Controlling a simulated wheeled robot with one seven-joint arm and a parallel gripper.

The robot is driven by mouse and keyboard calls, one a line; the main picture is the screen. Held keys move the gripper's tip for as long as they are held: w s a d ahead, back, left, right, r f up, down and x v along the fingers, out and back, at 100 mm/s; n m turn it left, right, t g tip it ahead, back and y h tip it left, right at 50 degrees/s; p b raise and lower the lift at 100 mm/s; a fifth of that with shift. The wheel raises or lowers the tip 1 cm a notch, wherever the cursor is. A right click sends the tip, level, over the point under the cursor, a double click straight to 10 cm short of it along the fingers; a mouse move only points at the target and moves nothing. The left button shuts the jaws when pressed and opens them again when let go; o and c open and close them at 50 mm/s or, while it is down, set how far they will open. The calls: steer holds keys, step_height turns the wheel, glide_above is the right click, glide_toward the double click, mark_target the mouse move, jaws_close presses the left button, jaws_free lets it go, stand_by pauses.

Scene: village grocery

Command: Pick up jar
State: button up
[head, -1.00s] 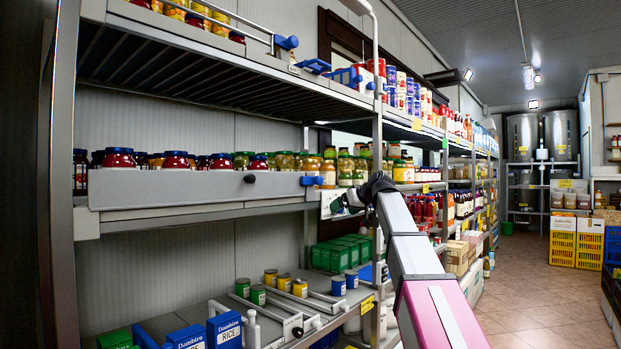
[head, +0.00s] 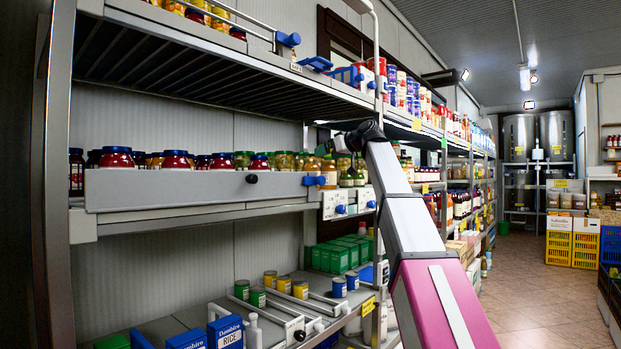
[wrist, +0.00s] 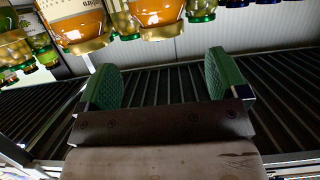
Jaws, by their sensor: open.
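Many jars stand on the middle shelf; which one is the task's jar I cannot tell. In the head view, red jars (head: 117,157) stand at the left and greenish jars (head: 347,172) stand near my arm's end. In the wrist view the jars appear upside down along the top: an amber jar (wrist: 158,12) with a gold lid, another amber jar (wrist: 80,25), and greenish jars beside them. My gripper (wrist: 162,66) is open and empty, its two green pads apart, with the jars beyond them.
A grey rail (head: 200,190) fronts the middle shelf. Price tags with blue clips (head: 340,209) hang on its edge. The slatted upper shelf (head: 230,65) lies above. A lower shelf holds cans (head: 258,297) and rice boxes (head: 226,331). The aisle floor (head: 530,290) at right is open.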

mark_target(311, 160)
steer(key=x, duration=0.8)
steer(key=shift+a+f, duration=0.1)
steer(key=shift+a, duration=0.1)
jaws_close()
